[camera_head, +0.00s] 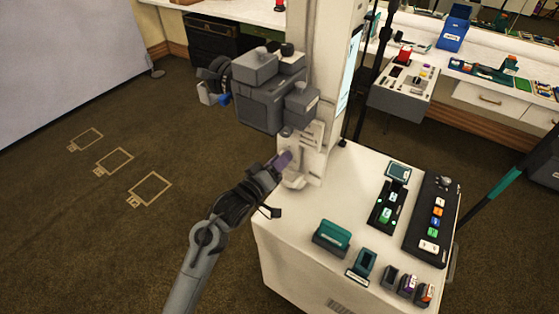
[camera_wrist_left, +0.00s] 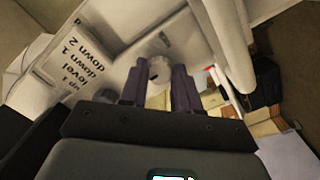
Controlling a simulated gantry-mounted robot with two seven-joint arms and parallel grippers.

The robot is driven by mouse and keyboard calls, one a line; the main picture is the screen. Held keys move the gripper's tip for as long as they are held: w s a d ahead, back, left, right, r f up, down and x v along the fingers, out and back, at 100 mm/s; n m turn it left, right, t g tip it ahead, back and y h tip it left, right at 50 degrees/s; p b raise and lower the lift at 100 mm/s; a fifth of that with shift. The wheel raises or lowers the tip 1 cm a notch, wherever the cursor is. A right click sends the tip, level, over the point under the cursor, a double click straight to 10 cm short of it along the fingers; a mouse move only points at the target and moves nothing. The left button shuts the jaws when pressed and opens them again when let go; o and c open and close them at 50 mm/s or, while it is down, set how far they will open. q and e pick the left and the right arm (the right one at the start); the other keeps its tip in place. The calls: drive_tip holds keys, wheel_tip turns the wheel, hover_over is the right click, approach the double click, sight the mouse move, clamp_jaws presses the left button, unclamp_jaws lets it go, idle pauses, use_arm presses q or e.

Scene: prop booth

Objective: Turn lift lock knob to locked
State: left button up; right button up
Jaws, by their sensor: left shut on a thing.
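My left gripper (camera_head: 283,160) reaches up from the lower middle to the low front of the white lift column (camera_head: 319,80). In the left wrist view its two dark purple fingers (camera_wrist_left: 160,88) stand on either side of a small pale round knob (camera_wrist_left: 160,69) and are shut on it. The knob sits by a pale panel with a lettered plate (camera_wrist_left: 80,65) reading "level" and "down". In the head view the fingers hide the knob. I cannot read a lock mark or the knob's angle. My right gripper is not in view.
A grey camera-like unit (camera_head: 268,100) juts from the column just above my left gripper. The white cart top (camera_head: 300,215) holds a button panel (camera_head: 433,217) and several small devices at its right and front. Open carpet (camera_head: 80,215) lies to the left.

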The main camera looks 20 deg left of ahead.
use_arm(q)
drive_tip(key=shift+r+m+p, duration=0.2)
drive_tip(key=shift+m+p, duration=0.5)
drive_tip(key=shift+p, duration=0.25)
drive_tip(key=m+p, duration=0.5)
drive_tip(key=m, duration=0.1)
drive_tip(key=m+p, duration=0.3)
drive_tip(key=m, duration=0.2)
drive_tip(key=shift+y, duration=0.3)
drive_tip(key=m+p, duration=0.1)
drive_tip(key=m, duration=0.2)
drive_tip(key=shift+f, duration=0.1)
drive_tip(key=shift+m+p, duration=0.3)
drive_tip(key=shift+m, duration=0.6)
